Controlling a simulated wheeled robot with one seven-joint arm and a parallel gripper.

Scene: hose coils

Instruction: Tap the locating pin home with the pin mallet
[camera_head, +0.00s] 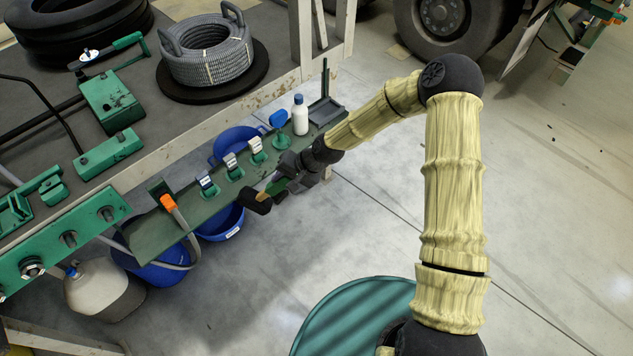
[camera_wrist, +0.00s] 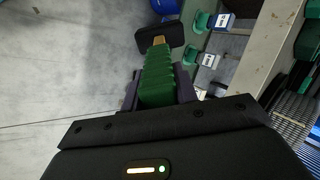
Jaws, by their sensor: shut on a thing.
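My gripper (camera_head: 284,183) is shut on the green handle of the pin mallet (camera_head: 257,202), beside the front edge of the green shelf. In the wrist view the ribbed handle (camera_wrist: 157,75) runs up between my fingers (camera_wrist: 158,92). The black mallet head (camera_wrist: 160,36) is at the far end, clear of my fingers. At the lower left of the head view, a green panel (camera_head: 50,255) on the bench front carries several round fittings, one with a bright metal ring (camera_head: 32,267). I cannot tell which one is the locating pin.
The green shelf (camera_head: 155,232) holds labelled clips, an orange-handled tool (camera_head: 172,208) and a white bottle (camera_head: 299,116). Blue buckets (camera_head: 222,222) stand below it. A grey hose coil (camera_head: 206,55) lies on the bench. The floor at centre is clear.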

